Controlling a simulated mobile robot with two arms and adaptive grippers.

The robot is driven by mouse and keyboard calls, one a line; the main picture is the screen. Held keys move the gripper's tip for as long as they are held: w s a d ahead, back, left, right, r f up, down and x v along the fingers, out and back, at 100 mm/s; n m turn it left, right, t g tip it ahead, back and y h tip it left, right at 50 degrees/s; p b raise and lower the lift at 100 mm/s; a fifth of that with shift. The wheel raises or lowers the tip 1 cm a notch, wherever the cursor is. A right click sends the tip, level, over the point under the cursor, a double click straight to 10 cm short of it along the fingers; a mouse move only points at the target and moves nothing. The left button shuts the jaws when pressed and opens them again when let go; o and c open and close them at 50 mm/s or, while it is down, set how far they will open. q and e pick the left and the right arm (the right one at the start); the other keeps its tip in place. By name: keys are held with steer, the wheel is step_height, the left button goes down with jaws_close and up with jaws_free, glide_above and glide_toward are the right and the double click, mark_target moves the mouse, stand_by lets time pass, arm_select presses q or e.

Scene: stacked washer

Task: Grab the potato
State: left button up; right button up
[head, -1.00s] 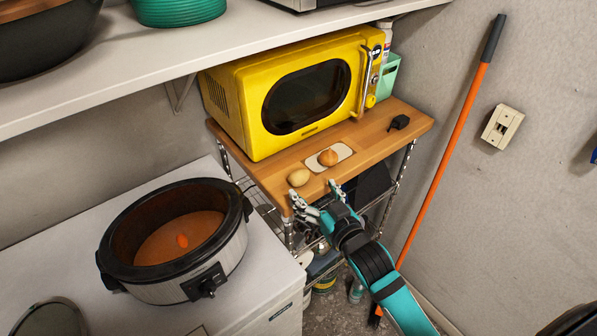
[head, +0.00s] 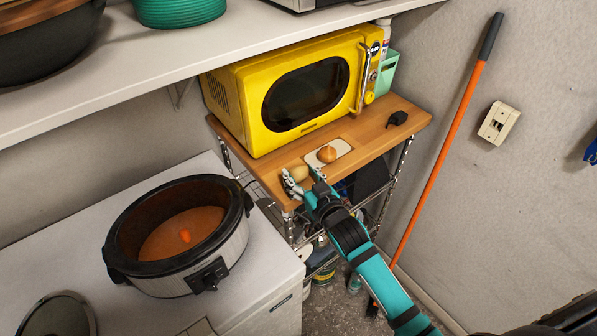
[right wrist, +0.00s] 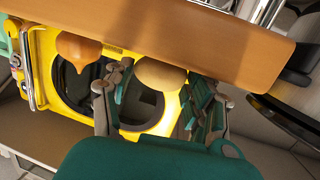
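The potato (head: 299,173) is pale and round and sits near the front left edge of the wooden shelf top, in front of the yellow microwave. My right gripper (head: 306,184) is at that edge, with its fingers spread on either side of the potato and partly hiding it. In the right wrist view the potato (right wrist: 160,74) lies between the tips of the open fingers (right wrist: 158,95); I cannot tell whether they touch it. My left gripper is not in view.
An onion (head: 328,154) sits on a small white board (head: 345,147) right of the potato. The microwave (head: 285,92) stands behind. A slow cooker (head: 228,247) is on the white surface at left. A dark object (head: 397,118) lies on the shelf's right.

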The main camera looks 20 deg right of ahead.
steer(key=c, duration=0.7)
steer(key=shift+r, duration=0.1)
